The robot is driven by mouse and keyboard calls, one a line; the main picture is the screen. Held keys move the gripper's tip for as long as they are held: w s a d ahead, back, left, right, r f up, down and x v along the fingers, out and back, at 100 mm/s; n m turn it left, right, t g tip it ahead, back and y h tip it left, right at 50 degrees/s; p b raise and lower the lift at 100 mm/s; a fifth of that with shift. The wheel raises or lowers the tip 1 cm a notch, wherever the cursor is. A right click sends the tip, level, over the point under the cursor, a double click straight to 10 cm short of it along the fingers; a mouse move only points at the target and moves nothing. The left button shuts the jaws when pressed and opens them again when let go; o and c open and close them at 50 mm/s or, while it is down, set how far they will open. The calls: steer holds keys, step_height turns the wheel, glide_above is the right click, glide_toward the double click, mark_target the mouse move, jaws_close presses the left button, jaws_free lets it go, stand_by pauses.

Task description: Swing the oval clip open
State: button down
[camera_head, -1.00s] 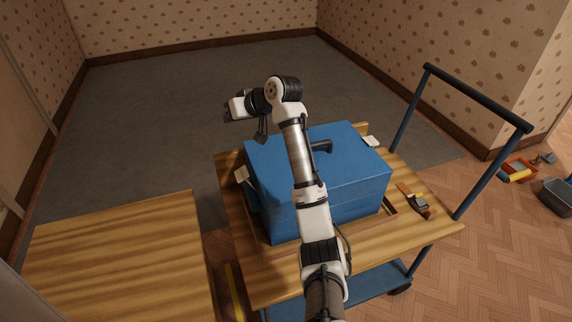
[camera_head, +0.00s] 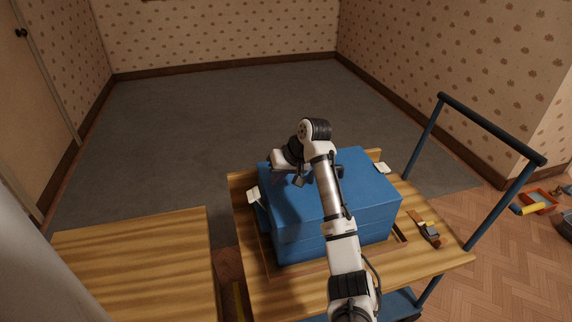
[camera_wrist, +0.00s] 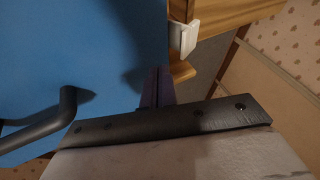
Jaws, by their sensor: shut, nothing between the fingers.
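A blue box (camera_head: 365,190) with a dark handle (camera_wrist: 45,125) on its lid stands on the wooden top of a cart. A pale clip (camera_head: 253,194) stands out at its left side and another pale clip (camera_head: 382,168) at its right back. One whitish clip (camera_wrist: 184,37) shows beside the blue lid in the wrist view; I cannot tell which it is, nor which clip is the oval one. My gripper (camera_wrist: 158,86) is shut and empty, apart from that clip. In the head view my arm hides part of the lid and the handle.
The cart's push bar (camera_head: 490,127) rises on the right. Another wooden table (camera_head: 135,265) is at the left. Open carpet (camera_head: 220,110) lies behind.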

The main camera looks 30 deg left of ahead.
mark_target(266, 192)
steer(key=shift+s+a+f+p, duration=0.2)
steer(key=shift+s+a+f, duration=0.25)
steer(key=shift+s+a, duration=0.2)
steer(key=shift+s+a+f+p, duration=0.2)
steer(key=shift+s+a+f, duration=0.25)
steer(key=shift+s, duration=0.25)
steer(key=shift+a+r, duration=0.1)
steer(key=shift+a, duration=0.1)
steer(key=shift+s+a, duration=0.1)
steer(key=shift+s+r, duration=0.1)
